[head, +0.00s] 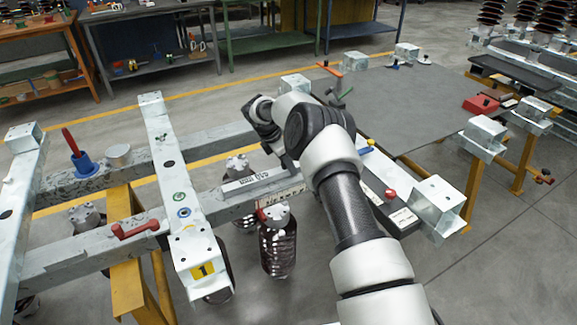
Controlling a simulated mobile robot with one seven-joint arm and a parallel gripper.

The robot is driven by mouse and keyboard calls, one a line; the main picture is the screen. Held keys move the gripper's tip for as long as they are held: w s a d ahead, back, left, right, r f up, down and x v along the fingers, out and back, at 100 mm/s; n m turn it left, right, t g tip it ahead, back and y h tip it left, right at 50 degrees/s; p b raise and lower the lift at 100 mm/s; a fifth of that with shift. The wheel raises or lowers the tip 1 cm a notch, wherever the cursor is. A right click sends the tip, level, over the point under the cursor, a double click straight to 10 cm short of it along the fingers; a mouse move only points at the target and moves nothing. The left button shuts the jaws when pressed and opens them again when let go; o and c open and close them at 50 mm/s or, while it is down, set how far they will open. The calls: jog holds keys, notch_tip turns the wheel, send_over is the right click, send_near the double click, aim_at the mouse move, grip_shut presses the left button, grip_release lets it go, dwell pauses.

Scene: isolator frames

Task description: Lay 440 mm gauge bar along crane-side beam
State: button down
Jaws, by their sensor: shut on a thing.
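A pale bar with a dark-lettered label, which looks like the gauge bar (246,184), lies at or just above the front grey beam (232,206), roughly in line with it. Whether it touches the beam cannot be told. My gripper (284,165) reaches down at the bar's right part and is shut on it; my wrist and forearm partly hide the fingers and the bar's right end. A second grey beam (215,140) runs behind, roughly parallel. Which beam is crane-side is not clear from this view.
A pale cross member (165,150) spans both beams. A grey table (410,110) with metal blocks lies right. Benches line the back.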

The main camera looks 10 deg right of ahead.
jog(key=c, duration=1.5)
grip_release()
jog(key=shift+o, duration=0.2)
